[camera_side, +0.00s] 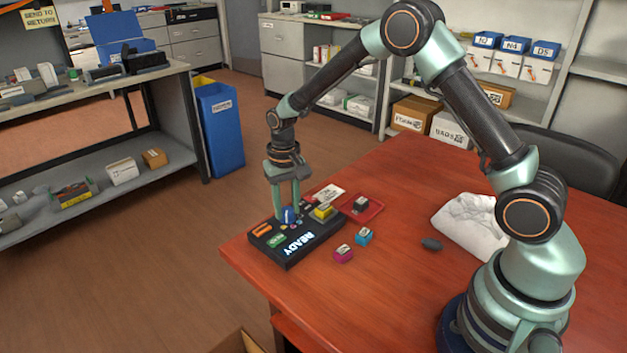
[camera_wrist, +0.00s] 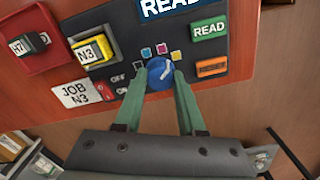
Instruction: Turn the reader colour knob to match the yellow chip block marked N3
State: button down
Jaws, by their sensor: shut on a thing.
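The dark reader (camera_side: 290,258) lies near the table's left corner, and its panel fills the top of the wrist view. Its blue colour knob (camera_wrist: 159,74) has a white pointer mark that seems to aim up and right, between the magenta square (camera_wrist: 161,48) and the yellow square (camera_wrist: 177,56). A blue square (camera_wrist: 146,52) is to the left of these. My gripper (camera_wrist: 162,75) is shut on the knob, one finger on each side; it also shows in the side view (camera_side: 289,207). The yellow chip block (camera_wrist: 92,50) marked N3 sits in the reader, left of the knob.
A card (camera_wrist: 75,94) reading JOB N3 lies below the yellow block. A dark block (camera_wrist: 30,45) marked H7 is in a red tray (camera_side: 371,208). A cyan block (camera_side: 364,236), a magenta block (camera_side: 343,253) and a white cloth (camera_side: 468,220) lie on the table (camera_side: 400,290).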

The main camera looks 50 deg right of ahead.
aim_at(287, 209)
jog(key=shift+m, duration=0.8)
jog(key=c, duration=0.5)
grip_release()
notch_tip(287, 209, up, 12)
jog(key=shift+r, duration=0.1)
